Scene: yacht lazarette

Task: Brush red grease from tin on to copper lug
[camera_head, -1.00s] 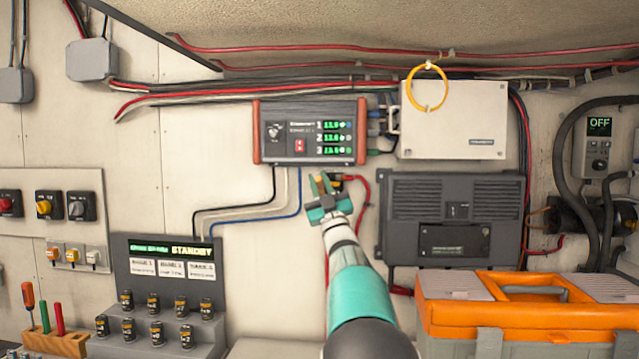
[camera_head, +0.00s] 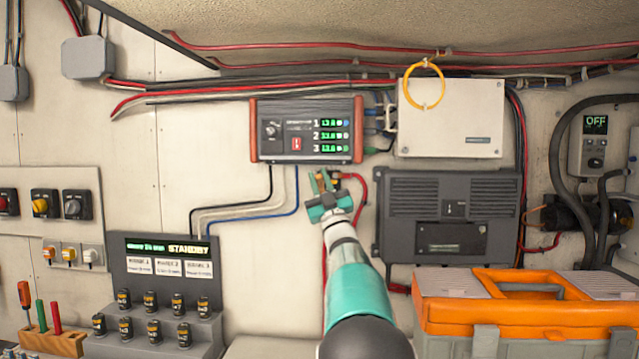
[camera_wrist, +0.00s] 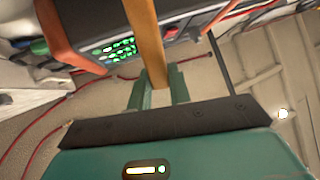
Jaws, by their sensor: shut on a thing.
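My gripper (camera_head: 321,186) is raised in front of the wall, just below the charger box. In the wrist view its green fingers (camera_wrist: 158,90) are shut on a flat wooden handle (camera_wrist: 147,45), which looks like the brush. The handle runs up out of the picture, so its bristles and any grease are not visible. In the head view, a red cable (camera_head: 362,188) curves to a dark end with an orange-yellow spot, right behind the fingers. I cannot tell whether this is the copper lug. I cannot make out a grease tin in either view.
The charger box (camera_head: 308,130) with green digits is on the wall above my gripper. A dark grey unit (camera_head: 445,190) and an orange-lidded toolbox (camera_head: 530,303) are at right. A stepped stand with small cans (camera_head: 165,318) and a screwdriver rack (camera_head: 55,342) are at lower left.

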